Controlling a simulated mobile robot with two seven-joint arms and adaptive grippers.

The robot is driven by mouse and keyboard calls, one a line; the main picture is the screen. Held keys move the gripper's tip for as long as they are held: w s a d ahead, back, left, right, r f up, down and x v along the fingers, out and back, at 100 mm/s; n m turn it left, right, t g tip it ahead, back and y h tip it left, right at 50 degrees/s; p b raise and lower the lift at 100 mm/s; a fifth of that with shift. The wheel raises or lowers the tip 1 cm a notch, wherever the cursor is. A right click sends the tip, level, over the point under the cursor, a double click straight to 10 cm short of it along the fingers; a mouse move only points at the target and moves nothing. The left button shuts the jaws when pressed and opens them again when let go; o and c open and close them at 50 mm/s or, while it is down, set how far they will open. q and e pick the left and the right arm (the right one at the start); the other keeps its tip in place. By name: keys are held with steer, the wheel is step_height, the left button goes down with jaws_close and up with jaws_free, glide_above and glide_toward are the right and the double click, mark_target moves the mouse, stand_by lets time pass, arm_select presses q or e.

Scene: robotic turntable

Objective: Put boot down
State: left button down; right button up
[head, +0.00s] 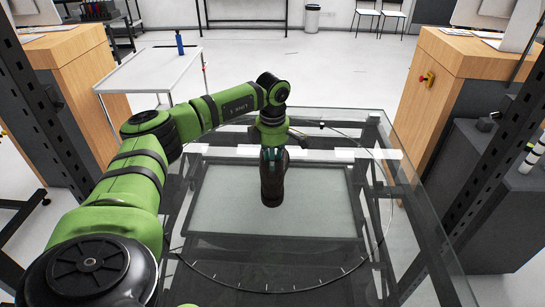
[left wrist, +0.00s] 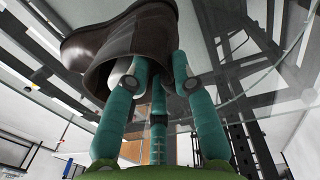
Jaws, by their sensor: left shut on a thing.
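A dark brown boot (head: 272,188) hangs below my left gripper (head: 272,146), over the middle of the glass turntable (head: 330,190). In the left wrist view the boot (left wrist: 128,40) shows large, and the teal fingers of my left gripper (left wrist: 158,75) are closed on the rim of its shaft. One finger is partly hidden by the boot's shaft. I cannot tell from these views whether the sole touches the glass. My right gripper is not in view.
A white side table (head: 150,72) with a blue bottle (head: 179,43) stands at the back left. Wooden desks (head: 80,68) and (head: 465,58) flank the turntable. The glass around the boot is clear.

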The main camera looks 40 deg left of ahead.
arm_select(q)
steer(key=c, duration=1)
jaws_free()
steer(key=shift+c, duration=0.2)
steer(key=shift+r, duration=0.15)
step_height(320, 180, up, 12)
steer(key=b, duration=0.3)
steer(key=shift+s+d, duration=0.3)
